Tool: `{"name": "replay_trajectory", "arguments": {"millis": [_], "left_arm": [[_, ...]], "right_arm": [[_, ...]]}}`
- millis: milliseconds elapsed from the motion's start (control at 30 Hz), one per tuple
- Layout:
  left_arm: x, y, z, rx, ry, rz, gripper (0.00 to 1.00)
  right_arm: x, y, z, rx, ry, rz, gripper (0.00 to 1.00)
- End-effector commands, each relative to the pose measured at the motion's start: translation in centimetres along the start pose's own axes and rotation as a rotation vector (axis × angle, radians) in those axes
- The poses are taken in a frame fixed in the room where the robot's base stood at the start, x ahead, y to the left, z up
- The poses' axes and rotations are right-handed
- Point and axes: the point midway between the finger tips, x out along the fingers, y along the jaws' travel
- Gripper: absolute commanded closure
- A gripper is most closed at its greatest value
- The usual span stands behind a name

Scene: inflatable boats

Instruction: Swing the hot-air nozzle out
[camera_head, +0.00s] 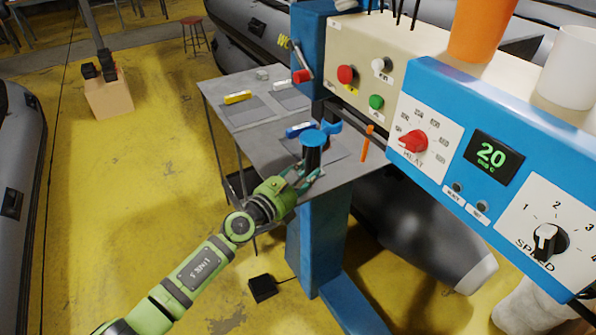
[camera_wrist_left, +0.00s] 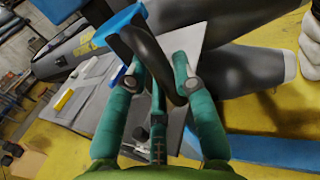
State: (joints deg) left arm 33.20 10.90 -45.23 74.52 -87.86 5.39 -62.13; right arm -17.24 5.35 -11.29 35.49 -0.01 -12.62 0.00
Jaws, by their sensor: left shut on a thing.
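A dark grey upright handle with a round blue top (camera_head: 314,138) stands at the machine's grey work table, in front of the blue column. It appears to belong to the hot-air nozzle, but I cannot make out the nozzle's tip. My left gripper (camera_head: 311,168) has come in from the lower left and is shut on this handle below its blue top. My right gripper is not in view.
The blue control panel (camera_head: 432,90), with a red heat knob (camera_head: 412,141) and a display reading 20, is at the right. A black pedal (camera_head: 262,288) lies on the yellow floor.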

Motion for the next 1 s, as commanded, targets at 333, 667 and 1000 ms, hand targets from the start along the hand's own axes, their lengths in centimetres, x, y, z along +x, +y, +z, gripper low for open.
{"name": "replay_trajectory", "arguments": {"millis": [333,667,1000], "left_arm": [[0.3,-0.9,-0.3,-0.004,0.005,-0.014,1.0],[0.3,-1.0,-0.2,-0.005,0.004,-0.016,0.49],[0.2,-0.9,0.1,-0.003,-0.002,-0.014,0.49]], "right_arm": [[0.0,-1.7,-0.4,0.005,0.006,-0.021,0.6],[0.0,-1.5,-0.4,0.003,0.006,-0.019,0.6],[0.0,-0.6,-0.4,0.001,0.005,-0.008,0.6]]}}
